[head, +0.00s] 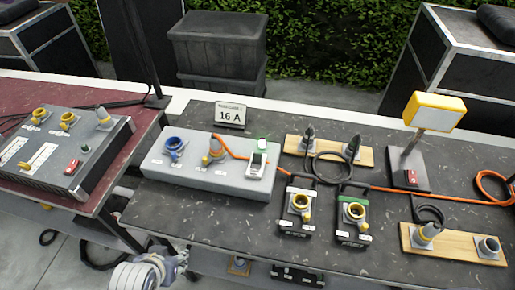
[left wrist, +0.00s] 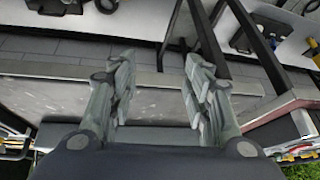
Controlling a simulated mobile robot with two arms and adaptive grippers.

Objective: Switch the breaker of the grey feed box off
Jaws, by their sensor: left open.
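The light grey feed box (head: 215,183) lies on the dark table, behind its front edge. My right gripper is not in view.
A 16 A sign (head: 231,115) stands behind the feed box. Two black socket boxes, one of them here (head: 297,211), stand to its right. A dark grey box (head: 65,150) with sockets and switches is on the red table at left. An orange cable crosses the dark table.

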